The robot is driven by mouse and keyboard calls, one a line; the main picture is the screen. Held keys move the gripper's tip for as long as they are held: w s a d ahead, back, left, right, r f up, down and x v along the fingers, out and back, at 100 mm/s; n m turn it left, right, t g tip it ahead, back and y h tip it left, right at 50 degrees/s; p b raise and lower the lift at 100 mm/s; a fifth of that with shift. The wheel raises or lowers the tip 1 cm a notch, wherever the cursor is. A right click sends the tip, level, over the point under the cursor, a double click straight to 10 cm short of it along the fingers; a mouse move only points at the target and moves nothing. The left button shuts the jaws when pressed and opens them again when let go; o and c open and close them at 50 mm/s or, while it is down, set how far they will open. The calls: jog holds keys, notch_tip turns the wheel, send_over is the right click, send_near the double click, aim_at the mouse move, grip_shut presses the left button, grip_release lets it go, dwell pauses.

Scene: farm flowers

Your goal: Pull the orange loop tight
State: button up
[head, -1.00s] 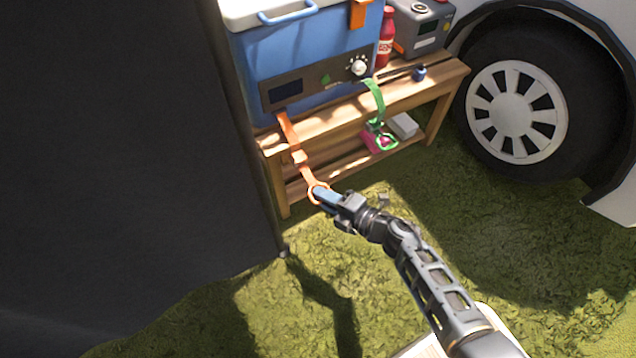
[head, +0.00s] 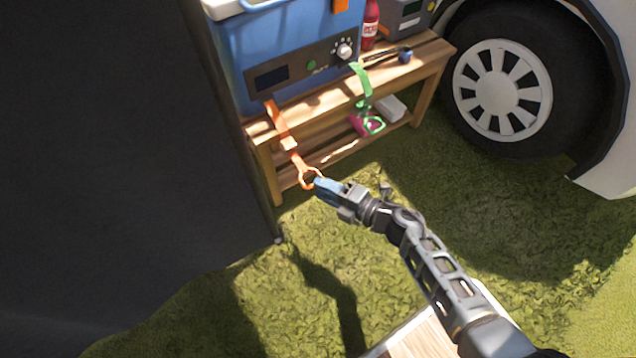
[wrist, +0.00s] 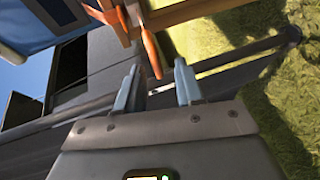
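The orange strap (head: 283,130) hangs from the front of the blue cooler and slants down to the right. The orange loop (head: 310,178) is its lower end, in front of the bench. My gripper (head: 317,185) is at the loop's lower right, its blue fingertips very close to it. In the wrist view my gripper (wrist: 156,65) has its two fingers apart, with the tapered orange loop (wrist: 150,52), seen nearly edge-on, reaching down towards the gap between them. Whether a finger touches it cannot be told.
The blue cooler (head: 300,50) stands on a wooden bench (head: 425,75). A green strap (head: 361,85) hangs to the right, near a pink item on the lower shelf. A dark panel (head: 110,150) is close on the left, a wheel (head: 505,90) on the right. The grass in front is open.

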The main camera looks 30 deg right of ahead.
jog(key=shift+p+v, duration=0.5)
jog(key=shift+v, duration=2.05)
jog(key=s+a+r+m+h, duration=0.3)
jog(key=s+r+m+h, duration=0.3)
jog(key=s+r+m, duration=1.95)
notch_tip(320, 180, up, 28)
jog(key=s+n+p, duration=0.1)
jog(key=n+p, duration=0.3)
jog(key=p, duration=1.9)
jog(key=shift+s, duration=0.3)
